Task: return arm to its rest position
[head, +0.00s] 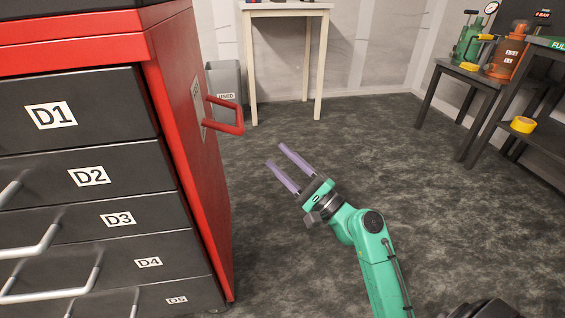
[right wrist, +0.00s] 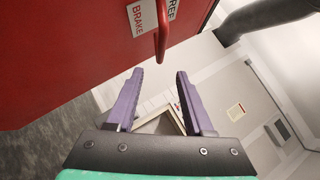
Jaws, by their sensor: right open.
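My right arm (head: 378,262) is green and reaches up from the bottom of the head view. Its right gripper (head: 275,153) has two purple fingers, spread apart with nothing between them. It is in the air over the floor, to the right of the red and black drawer cabinet (head: 178,110) and below its red side handle (head: 224,128). In the right wrist view the open fingers (right wrist: 157,90) show near the cabinet's red side (right wrist: 70,60) and the handle (right wrist: 162,40). My left gripper is not in either view.
The cabinet has drawers labelled D1 (head: 50,116) to D5. A grey bin (head: 224,78) and a light table (head: 287,10) stand at the back. A dark bench (head: 480,78) at the right holds green and orange equipment and yellow tape (head: 523,125). The floor (head: 330,140) between is clear.

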